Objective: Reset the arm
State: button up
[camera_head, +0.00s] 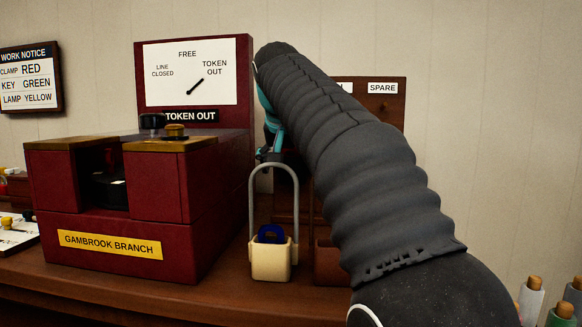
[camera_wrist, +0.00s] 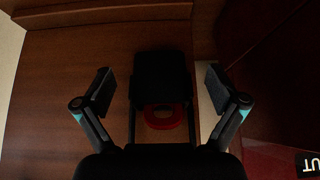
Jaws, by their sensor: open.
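My arm reaches over the counter in the head view, and my gripper (camera_head: 268,153) hangs just above the grey hoop of a cream pouch (camera_head: 270,262). A dark blue piece (camera_head: 271,233) sits in the pouch. In the wrist view my gripper (camera_wrist: 158,90) points down with its two fingers spread. A dark block (camera_wrist: 160,72) and a red ring (camera_wrist: 160,117) show between the fingers; I cannot tell whether they touch them. The maroon token instrument (camera_head: 150,200) stands left of my gripper. Its dial needle points to TOKEN OUT. My arm hides part of the back board.
A brown pouch (camera_head: 329,264) stands right of the cream one, partly behind my arm. A wooden board with a SPARE label (camera_head: 382,88) is behind my arm. A work notice (camera_head: 30,78) hangs at left. Several capped rolls (camera_head: 530,300) stand at lower right.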

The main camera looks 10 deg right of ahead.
jog(key=shift+s, duration=0.1)
dwell(0.6)
jog(key=s+a+b, duration=0.1)
jog(key=s+a, duration=0.1)
jog(key=s, duration=0.3)
jog(key=shift+s+a+b, duration=0.25)
jog(key=shift+s+b, duration=0.15)
dwell(0.5)
notch_tip(320, 180, up, 13)
jog(key=s+a+p, duration=0.1)
jog(key=s+p, duration=0.1)
jog(key=p, duration=0.4)
jog(key=shift+s+p, duration=0.35)
jog(key=shift+s, duration=0.05)
dwell(0.4)
